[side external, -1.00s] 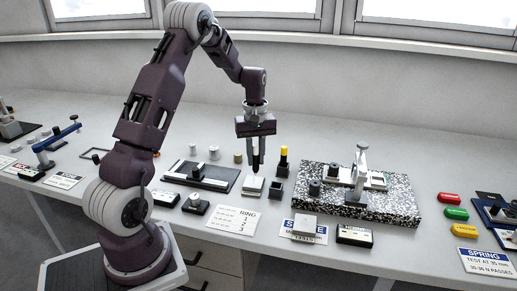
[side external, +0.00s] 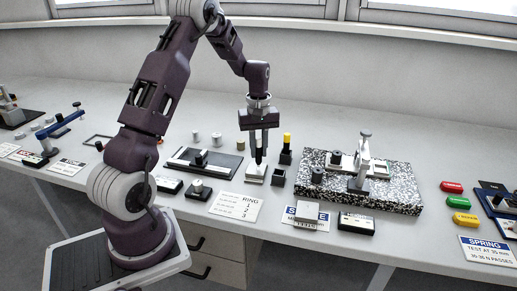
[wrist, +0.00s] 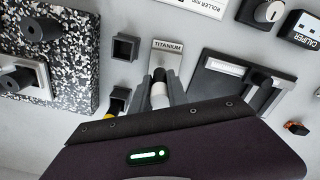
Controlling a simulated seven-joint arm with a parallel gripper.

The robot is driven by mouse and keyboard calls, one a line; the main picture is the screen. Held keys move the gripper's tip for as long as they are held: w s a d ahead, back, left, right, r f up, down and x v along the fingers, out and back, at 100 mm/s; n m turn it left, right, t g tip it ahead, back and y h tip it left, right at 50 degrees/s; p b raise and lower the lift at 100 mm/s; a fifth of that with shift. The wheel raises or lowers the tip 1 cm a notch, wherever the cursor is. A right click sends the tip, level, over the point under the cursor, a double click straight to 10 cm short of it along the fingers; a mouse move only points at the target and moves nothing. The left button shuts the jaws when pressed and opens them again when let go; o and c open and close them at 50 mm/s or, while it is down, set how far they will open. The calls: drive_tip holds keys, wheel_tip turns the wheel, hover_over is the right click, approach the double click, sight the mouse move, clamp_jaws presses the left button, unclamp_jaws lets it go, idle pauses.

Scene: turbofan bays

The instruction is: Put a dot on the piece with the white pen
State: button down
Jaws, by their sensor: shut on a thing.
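My gripper (side external: 258,143) is shut on the white pen, which points down with its dark tip (side external: 258,158) low. In the wrist view the white pen (wrist: 159,94) shows a white body and a dark end between my fingers. The piece is a small pale block marked TITANIUM (wrist: 167,46), on the bench directly below the pen; it also shows in the side view (side external: 254,175). The tip is at or just above the block's top. I cannot tell if it touches. No dot is visible on the block.
An empty dark square cup (side external: 278,178) stands right of the block. A yellow-topped pen (side external: 287,141) stands in another holder behind it. A speckled slab (side external: 390,201) with a fixture lies to the right. A dark plate (side external: 224,170) lies to the left.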

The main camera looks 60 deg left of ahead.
sight(259, 138)
drive_tip(key=shift+f, duration=0.6)
idle(1.0)
drive_tip(key=shift+r, duration=3.55)
